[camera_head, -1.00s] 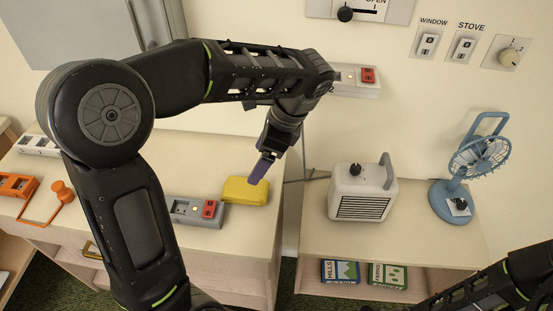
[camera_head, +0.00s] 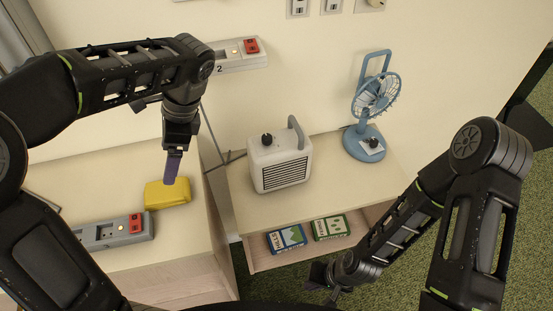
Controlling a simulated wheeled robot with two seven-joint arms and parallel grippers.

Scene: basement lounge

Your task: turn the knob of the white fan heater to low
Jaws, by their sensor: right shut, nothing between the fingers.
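The white fan heater (camera_head: 281,168) stands upright on the low shelf unit, with a dark grille on its front and a grey handle on its right side. Its black knob (camera_head: 267,139) is on top; its setting is too small to read. My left gripper (camera_head: 171,168) points down with purple fingers at the yellow block (camera_head: 168,194), left of the heater. Whether it touches the block, or is open or shut, I cannot tell. My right gripper (camera_head: 326,284) is low, in front of the shelf unit, below and right of the heater, shut and empty.
A blue desk fan (camera_head: 376,98) stands right of the heater. Two packets, one blue (camera_head: 286,239) and one green (camera_head: 331,227), lie on the lower shelf. A grey power strip (camera_head: 112,231) lies near the yellow block; another (camera_head: 236,55) is on the wall. Shelf-top space in front of the desk fan is clear.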

